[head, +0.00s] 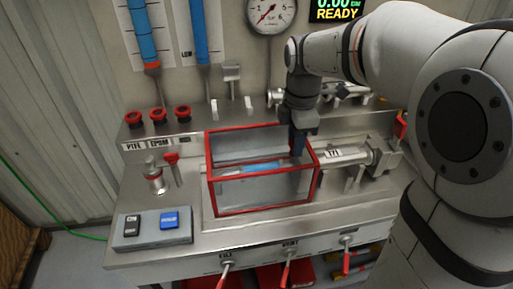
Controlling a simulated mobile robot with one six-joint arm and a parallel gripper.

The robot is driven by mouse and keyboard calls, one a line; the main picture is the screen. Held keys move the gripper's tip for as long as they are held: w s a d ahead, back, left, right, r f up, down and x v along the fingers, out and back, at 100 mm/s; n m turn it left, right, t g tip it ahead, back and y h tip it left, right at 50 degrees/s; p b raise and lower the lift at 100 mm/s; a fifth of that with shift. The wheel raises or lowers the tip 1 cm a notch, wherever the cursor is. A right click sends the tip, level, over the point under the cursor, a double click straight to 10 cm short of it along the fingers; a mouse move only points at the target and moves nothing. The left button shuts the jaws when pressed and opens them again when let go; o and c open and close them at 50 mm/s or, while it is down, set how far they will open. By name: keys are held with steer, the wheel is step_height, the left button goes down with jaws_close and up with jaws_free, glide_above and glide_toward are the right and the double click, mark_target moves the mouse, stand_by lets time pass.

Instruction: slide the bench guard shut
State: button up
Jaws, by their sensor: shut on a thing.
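The bench guard (262,207) is a clear box with a red frame, standing on the steel bench (180,245) near its middle. Through its panels a blue and silver part (262,168) shows, lying lengthwise. My gripper (297,150) reaches down from the upper right to the guard's right end. Its dark fingers are shut at the guard there, by the top frame. The exact spot they grip is hidden by the gripper itself.
A labelled metal cylinder (345,156) lies right of the guard. A switch box (151,231) with black and blue buttons sits front left. Red-handled levers (286,270) stick out along the bench front. A gauge (270,14) hangs on the wall. My arm fills the right side.

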mark_target(311, 150)
steer(key=shift+w+d, duration=0.1)
steer(key=shift+d, duration=0.3)
steer(key=shift+w+d, duration=0.2)
steer(key=shift+d, duration=0.6)
steer(key=shift+w+d, duration=0.15)
steer(key=shift+d, duration=0.65)
steer(key=shift+d+p, duration=0.1)
steer(key=shift+p, duration=0.2)
steer(key=shift+w+d, duration=0.2)
steer(key=shift+d, duration=0.6)
steer(key=shift+w+d, duration=0.15)
steer(key=shift+d, duration=0.75)
steer(key=shift+w+d+p, duration=0.2)
steer(key=shift+d+p, duration=0.1)
steer(key=shift+d, duration=0.5)
steer(key=shift+w+d+p, duration=0.15)
steer(key=shift+d+p, duration=0.1)
steer(key=shift+d, duration=0.7)
